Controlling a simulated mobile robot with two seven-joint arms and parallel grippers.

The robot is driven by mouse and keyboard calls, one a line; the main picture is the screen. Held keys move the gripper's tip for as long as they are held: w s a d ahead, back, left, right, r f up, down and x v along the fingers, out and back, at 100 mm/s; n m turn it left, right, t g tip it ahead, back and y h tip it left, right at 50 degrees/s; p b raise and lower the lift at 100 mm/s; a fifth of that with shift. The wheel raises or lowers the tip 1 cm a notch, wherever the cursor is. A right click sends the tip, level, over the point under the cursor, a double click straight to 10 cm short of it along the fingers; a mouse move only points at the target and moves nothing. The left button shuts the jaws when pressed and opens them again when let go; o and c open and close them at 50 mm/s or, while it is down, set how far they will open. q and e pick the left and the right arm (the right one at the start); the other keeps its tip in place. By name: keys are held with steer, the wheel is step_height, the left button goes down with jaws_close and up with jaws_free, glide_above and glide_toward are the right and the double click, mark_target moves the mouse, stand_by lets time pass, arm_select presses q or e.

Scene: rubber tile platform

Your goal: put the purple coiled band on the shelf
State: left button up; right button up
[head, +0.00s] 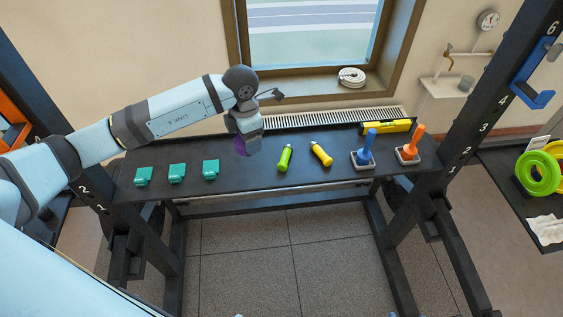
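The purple coiled band (240,147) shows in the head view as a small purple patch at the lower end of my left gripper (248,143), mostly hidden by it. The dark shelf (250,176) is the long black board below the window. My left gripper points down over the back middle of the shelf, right of the teal objects. The band is at or just above the shelf surface; I cannot tell whether it touches. The fingers are too small and covered to tell whether they are closed on the band. My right gripper is not in view.
Teal blocks (177,173) stand left on the shelf. A green bottle (285,158), yellow bottle (321,154), blue joystick (366,149), orange joystick (411,145) and yellow level (386,126) are to the right. Dark uprights (456,137) flank the shelf. Its front middle is clear.

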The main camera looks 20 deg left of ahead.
mark_target(244, 165)
arm_select(q)
steer(key=w+a+r+n+b, duration=0.2)
steer(key=a+n, duration=0.1)
steer(key=n, duration=0.8)
steer(key=w+a+r+n+b, duration=0.2)
steer(key=a+n+b, duration=0.1)
steer(key=n, duration=0.7)
steer(key=f, duration=1.9)
steer(key=shift+w+d+f+p, duration=0.15)
steer(key=shift+w+f+p, duration=0.05)
steer(key=shift+f+p, duration=0.2)
steer(key=o, duration=1)
steer(key=shift+f, duration=0.15)
steer(key=shift+c, duration=0.2)
